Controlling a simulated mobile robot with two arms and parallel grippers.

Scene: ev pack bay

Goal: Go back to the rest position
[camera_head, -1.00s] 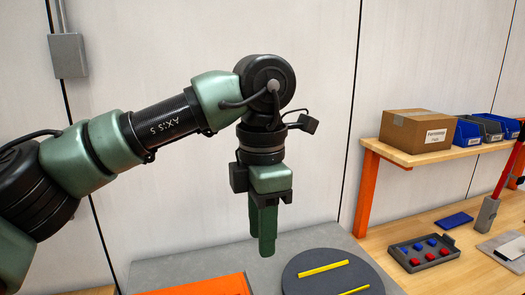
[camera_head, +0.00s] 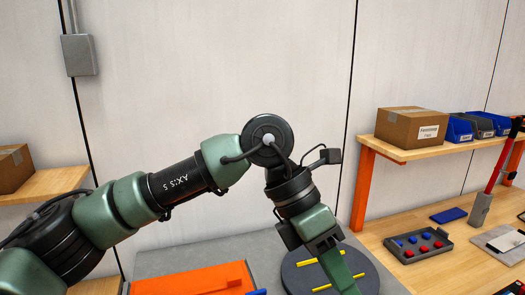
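My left arm comes in from the left, with its green and black wrist tilted down to the right. The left gripper (camera_head: 342,272) is over the dark round turntable (camera_head: 372,280) and hides part of it. Its green fingers overlap in this view and run to the bottom edge, so their opening does not show. I see nothing held, but the tips are at the picture's edge. My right gripper is not in view.
An orange panel (camera_head: 190,280) lies on the grey bench (camera_head: 200,256). To the right are a grey tray (camera_head: 442,252) with red and blue pieces, a blue block (camera_head: 448,215), and a shelf (camera_head: 420,151) with a cardboard box (camera_head: 412,127) and blue bins (camera_head: 459,131).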

